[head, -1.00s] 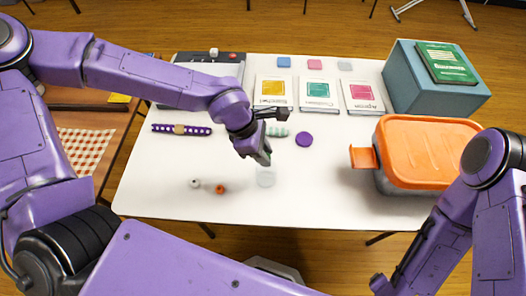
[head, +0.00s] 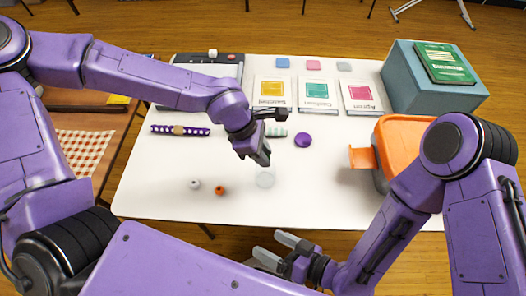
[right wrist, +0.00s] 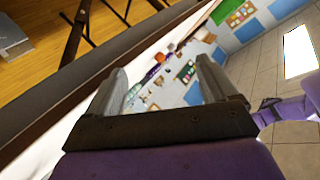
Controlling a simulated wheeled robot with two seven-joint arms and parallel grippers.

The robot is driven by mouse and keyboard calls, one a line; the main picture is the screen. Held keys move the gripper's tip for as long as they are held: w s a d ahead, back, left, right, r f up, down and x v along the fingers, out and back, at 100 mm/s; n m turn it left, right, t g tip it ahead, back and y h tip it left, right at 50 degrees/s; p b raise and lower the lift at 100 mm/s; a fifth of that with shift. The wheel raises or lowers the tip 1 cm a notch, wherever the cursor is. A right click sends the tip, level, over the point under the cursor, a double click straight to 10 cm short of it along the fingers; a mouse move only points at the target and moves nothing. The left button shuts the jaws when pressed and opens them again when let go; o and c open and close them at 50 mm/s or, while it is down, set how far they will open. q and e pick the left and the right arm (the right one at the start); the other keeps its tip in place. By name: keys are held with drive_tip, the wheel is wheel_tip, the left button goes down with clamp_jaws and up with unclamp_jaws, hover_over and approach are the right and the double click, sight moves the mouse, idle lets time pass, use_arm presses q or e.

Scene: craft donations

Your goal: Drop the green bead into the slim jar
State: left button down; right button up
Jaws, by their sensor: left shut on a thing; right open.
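My right gripper (head: 276,248) is open and empty in front of the table edge, lower than the jar in the picture. Its two fingers also show apart in the right wrist view (right wrist: 160,78).
A white bead (head: 195,184) and an orange bead (head: 219,190) lie left of the jar. A purple disc (head: 303,140) and a mint striped item (head: 277,131) lie behind. An orange-lidded bin (head: 402,133) stands right, partly behind my right arm. Clear tabletop lies between jar and bin.

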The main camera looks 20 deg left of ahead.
wheel_tip(320, 180, up, 3)
drive_tip(key=a+n+g+y, duration=0.2)
drive_tip(key=a+n, duration=0.1)
use_arm(q)
drive_tip(key=shift+a, duration=0.1)
use_arm(e)
drive_tip(key=n+h, duration=0.3)
drive_tip(key=n, duration=0.4)
approach(269, 175)
drive_tip(key=shift+g, duration=0.4)
drive_tip(key=f, duration=0.1)
drive_tip(key=w+f, duration=0.2)
drive_tip(key=f, duration=0.1)
drive_tip(key=shift+w+a, duration=0.1)
drive_tip(key=shift+a, duration=0.25)
drive_tip(key=shift+w+a+f, duration=0.1)
drive_tip(key=shift+a, duration=0.05)
drive_tip(key=x, duration=0.9)
drive_tip(key=shift+a+f, duration=0.2)
drive_tip(key=shift+a, duration=0.1)
drive_tip(key=shift+c, duration=0.3)
drive_tip(key=c, duration=0.7)
